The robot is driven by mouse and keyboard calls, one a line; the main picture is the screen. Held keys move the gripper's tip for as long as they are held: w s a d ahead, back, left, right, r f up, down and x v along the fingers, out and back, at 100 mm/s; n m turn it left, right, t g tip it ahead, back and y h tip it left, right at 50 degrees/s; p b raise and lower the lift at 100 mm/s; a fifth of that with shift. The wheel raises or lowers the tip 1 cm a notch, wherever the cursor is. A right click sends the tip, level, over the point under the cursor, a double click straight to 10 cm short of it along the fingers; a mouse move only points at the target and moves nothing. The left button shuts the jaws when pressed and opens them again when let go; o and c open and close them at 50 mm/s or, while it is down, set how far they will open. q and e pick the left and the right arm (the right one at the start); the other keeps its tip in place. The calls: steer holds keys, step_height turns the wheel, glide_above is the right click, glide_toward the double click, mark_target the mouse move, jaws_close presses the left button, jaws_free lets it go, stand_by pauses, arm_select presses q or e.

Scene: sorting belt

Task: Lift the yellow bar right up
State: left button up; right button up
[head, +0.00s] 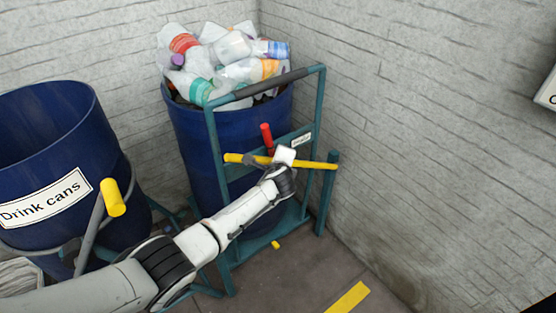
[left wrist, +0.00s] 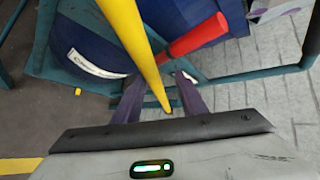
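The yellow bar (head: 316,164) lies nearly level across the front of the teal frame at the bottle-filled blue bin in the head view. It also crosses the upper left of the left wrist view (left wrist: 130,35), running down toward the fingers. My left gripper (head: 251,160) is at the bar, left of its middle. In the left wrist view my left gripper (left wrist: 160,88) has its two dark fingers apart, with the bar passing into the gap between them and room showing on both sides. The hand hides part of the bar in the head view. My right gripper is out of view.
A red handle (head: 267,139) stands just above the bar. The teal frame (head: 215,130) surrounds the blue bin (head: 190,135), heaped with plastic bottles. A "Drink cans" bin (head: 60,140) with a yellow-ended lever (head: 113,198) stands left. A brick wall (head: 420,130) closes the right.

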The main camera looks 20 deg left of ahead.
arm_select(q)
steer(key=v, duration=0.7)
steer(key=shift+s+f, duration=0.1)
stand_by(0.4)
